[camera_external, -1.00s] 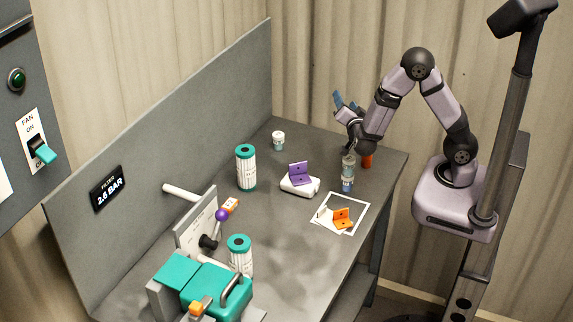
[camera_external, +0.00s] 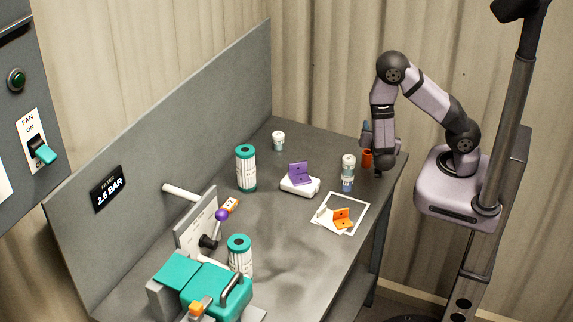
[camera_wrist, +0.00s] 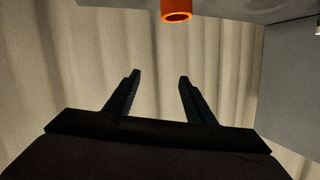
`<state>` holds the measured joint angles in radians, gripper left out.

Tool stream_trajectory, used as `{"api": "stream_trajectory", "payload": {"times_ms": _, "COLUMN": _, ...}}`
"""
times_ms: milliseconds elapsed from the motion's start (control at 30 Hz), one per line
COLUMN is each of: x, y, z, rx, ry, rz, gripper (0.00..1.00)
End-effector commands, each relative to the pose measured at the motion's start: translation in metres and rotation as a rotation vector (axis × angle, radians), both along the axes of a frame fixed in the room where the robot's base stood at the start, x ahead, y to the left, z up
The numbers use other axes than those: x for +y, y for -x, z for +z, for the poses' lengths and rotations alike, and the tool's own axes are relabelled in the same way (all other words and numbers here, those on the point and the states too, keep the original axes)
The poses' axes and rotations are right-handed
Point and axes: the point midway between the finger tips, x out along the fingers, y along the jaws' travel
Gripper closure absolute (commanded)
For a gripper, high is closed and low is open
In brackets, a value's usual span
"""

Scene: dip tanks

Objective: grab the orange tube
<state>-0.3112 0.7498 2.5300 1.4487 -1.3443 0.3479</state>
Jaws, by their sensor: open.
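The orange tube (camera_external: 367,159) stands upright near the back right edge of the grey bench, beside my gripper. In the wrist view the orange tube (camera_wrist: 176,9) is at the top edge, cut off by the frame, with its open rim showing. My gripper (camera_wrist: 158,78) is open, with two dark fingers apart and nothing between them. The tube lies beyond the fingertips, slightly right of the middle of the gap. In the outside view my gripper is partly hidden by my wrist, and only a bit of blue finger shows.
A clear vial with a white cap (camera_external: 348,170) stands just left of the tube. A purple bracket (camera_external: 299,173) on a white block, an orange bracket (camera_external: 342,217) on a white-framed mat and a teal-capped cylinder (camera_external: 246,170) stand farther left. The bench middle is mostly clear.

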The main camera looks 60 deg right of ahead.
Motion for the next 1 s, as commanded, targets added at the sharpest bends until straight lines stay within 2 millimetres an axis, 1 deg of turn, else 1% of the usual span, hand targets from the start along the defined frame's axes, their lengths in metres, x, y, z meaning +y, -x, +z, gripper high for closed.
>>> {"api": "stream_trajectory", "payload": {"times_ms": 33, "x": 0.011, "y": -0.002, "z": -0.019, "rx": 0.047, "ry": -0.007, "rz": 0.050, "gripper": 0.50}}
{"api": "stream_trajectory", "payload": {"times_ms": 100, "x": 0.024, "y": -0.003, "z": -0.039, "rx": 0.103, "ry": -0.018, "rz": 0.111, "gripper": 0.50}}
{"api": "stream_trajectory", "payload": {"times_ms": 200, "x": 0.040, "y": -0.002, "z": -0.064, "rx": 0.175, "ry": -0.029, "rz": 0.184, "gripper": 0.50}}
{"api": "stream_trajectory", "payload": {"times_ms": 300, "x": 0.050, "y": -0.001, "z": -0.078, "rx": 0.221, "ry": -0.036, "rz": 0.228, "gripper": 0.50}}
{"api": "stream_trajectory", "payload": {"times_ms": 400, "x": 0.054, "y": 0.000, "z": -0.085, "rx": 0.243, "ry": -0.039, "rz": 0.249, "gripper": 0.50}}
{"api": "stream_trajectory", "payload": {"times_ms": 567, "x": 0.054, "y": 0.000, "z": -0.086, "rx": 0.248, "ry": -0.039, "rz": 0.253, "gripper": 0.50}}
{"api": "stream_trajectory", "payload": {"times_ms": 833, "x": 0.041, "y": -0.007, "z": -0.091, "rx": 0.248, "ry": -0.039, "rz": 0.248, "gripper": 0.50}}
{"api": "stream_trajectory", "payload": {"times_ms": 1000, "x": 0.038, "y": -0.010, "z": -0.093, "rx": 0.246, "ry": -0.039, "rz": 0.251, "gripper": 0.50}}
